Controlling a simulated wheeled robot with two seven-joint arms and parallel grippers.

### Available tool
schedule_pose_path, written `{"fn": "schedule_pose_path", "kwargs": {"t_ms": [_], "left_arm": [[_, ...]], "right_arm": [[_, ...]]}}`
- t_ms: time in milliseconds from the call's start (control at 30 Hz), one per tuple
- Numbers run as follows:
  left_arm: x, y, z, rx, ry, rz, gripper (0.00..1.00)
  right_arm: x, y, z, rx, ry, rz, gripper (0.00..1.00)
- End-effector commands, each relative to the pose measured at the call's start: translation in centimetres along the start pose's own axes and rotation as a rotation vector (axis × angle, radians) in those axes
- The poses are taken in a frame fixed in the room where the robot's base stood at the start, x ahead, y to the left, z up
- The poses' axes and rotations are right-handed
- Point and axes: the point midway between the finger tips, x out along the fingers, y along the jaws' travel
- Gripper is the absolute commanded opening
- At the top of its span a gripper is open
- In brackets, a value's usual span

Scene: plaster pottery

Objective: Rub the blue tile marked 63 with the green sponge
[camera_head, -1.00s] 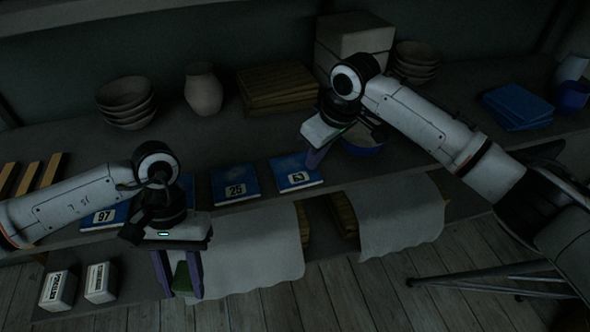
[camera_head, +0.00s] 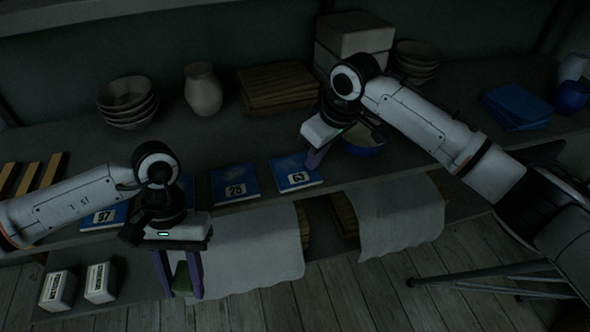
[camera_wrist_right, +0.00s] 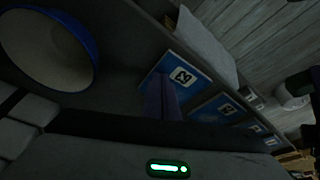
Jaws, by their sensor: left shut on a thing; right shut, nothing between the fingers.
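The blue tile marked 63 (camera_head: 293,172) lies flat on the shelf, right of the tile marked 25 (camera_head: 234,185). Tile 63 also shows in the right wrist view (camera_wrist_right: 184,76). The green sponge (camera_head: 181,277) is between the purple fingers of my left gripper (camera_head: 178,280), which is shut on it in front of the shelf edge, low and left of tile 63. My right gripper (camera_head: 314,160) is shut and empty, its fingers close above or beside the right edge of tile 63. Whether the fingers touch the tile I cannot tell.
Another blue tile marked 97 (camera_head: 104,217) is partly behind my left arm. A blue-rimmed bowl (camera_head: 362,148) stands beside my right gripper. Stacked bowls (camera_head: 127,102), a vase (camera_head: 203,90) and boards (camera_head: 276,88) stand behind. White cloths (camera_head: 400,222) hang over the front. Two white boxes (camera_head: 57,290) sit lower left.

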Motion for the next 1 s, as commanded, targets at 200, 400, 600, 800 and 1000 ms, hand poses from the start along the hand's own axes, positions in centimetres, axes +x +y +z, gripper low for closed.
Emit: {"fn": "schedule_pose_path", "kwargs": {"t_ms": [200, 400, 600, 800, 1000], "left_arm": [[0.0, 0.0, 0.0, 0.0, 0.0, 0.0, 0.17], [0.0, 0.0, 0.0, 0.0, 0.0, 0.0, 0.17], [-0.8, 0.0, 0.3, 0.0, 0.0, 0.0, 0.17], [-2.3, 0.0, 1.0, 0.0, 0.0, 0.0, 0.17], [-3.8, 0.0, 1.6, 0.0, 0.0, 0.0, 0.17]], "right_arm": [[0.3, 0.0, 0.1, 0.0, 0.0, 0.0, 0.0], [0.5, 0.0, 0.1, 0.0, 0.001, 0.0, 0.0], [-0.2, 0.0, -0.1, 0.0, 0.001, 0.0, 0.0], [-1.7, 0.0, -0.5, 0.001, 0.0, -0.001, 0.0], [-3.0, 0.0, -0.9, 0.001, 0.0, 0.0, 0.0]]}}
